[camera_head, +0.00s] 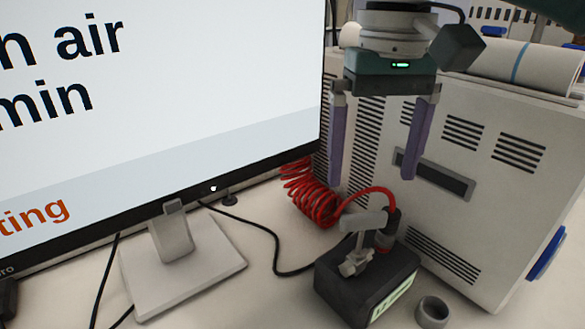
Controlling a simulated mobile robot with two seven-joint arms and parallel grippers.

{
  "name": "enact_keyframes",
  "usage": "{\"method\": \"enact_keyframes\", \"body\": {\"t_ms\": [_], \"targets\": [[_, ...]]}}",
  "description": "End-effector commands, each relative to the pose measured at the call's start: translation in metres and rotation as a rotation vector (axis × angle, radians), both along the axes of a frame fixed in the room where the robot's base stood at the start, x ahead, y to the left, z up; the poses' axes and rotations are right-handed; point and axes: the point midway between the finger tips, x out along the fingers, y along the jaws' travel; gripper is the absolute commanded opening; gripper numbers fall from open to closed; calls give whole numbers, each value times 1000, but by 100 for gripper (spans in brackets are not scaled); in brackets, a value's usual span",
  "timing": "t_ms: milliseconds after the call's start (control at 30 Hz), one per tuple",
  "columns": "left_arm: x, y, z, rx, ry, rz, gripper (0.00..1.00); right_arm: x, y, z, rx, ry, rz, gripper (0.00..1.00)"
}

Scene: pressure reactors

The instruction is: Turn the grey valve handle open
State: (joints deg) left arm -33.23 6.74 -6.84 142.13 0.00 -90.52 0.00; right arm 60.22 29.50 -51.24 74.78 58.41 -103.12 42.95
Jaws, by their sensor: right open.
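The grey valve handle (363,221) sits on top of a small valve on a black block (367,282) on the bench. A red coiled hose (312,197) runs to the fitting beside the handle. My right gripper (374,180) points down above the handle, its two purple fingers wide apart with nothing between them. A gap shows between the fingertips and the handle. My left gripper is not in view.
A monitor (160,100) on a grey stand (180,262) fills the left. A white vented cabinet (480,190) stands close behind and right of the block. A small grey ring-shaped cup (432,312) sits at the block's right. A black cable (276,250) crosses the bench.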

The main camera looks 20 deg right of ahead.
Motion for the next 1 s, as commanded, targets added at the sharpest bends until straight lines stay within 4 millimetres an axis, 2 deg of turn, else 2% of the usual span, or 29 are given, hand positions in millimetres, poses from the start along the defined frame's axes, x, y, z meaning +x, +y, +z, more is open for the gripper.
{"method": "enact_keyframes", "body": {"t_ms": [100,300,500,733,767,1000], "targets": [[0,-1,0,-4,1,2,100,-1,-1,-25,-2,4,0,100],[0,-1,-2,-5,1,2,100,-1,0,-58,-1,3,1,100],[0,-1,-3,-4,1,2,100,0,0,-72,-1,1,2,100],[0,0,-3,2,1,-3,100,0,0,-73,-1,0,3,100],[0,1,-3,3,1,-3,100,0,0,-73,-1,0,2,99],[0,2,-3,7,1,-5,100,0,0,-73,0,0,2,72]]}}
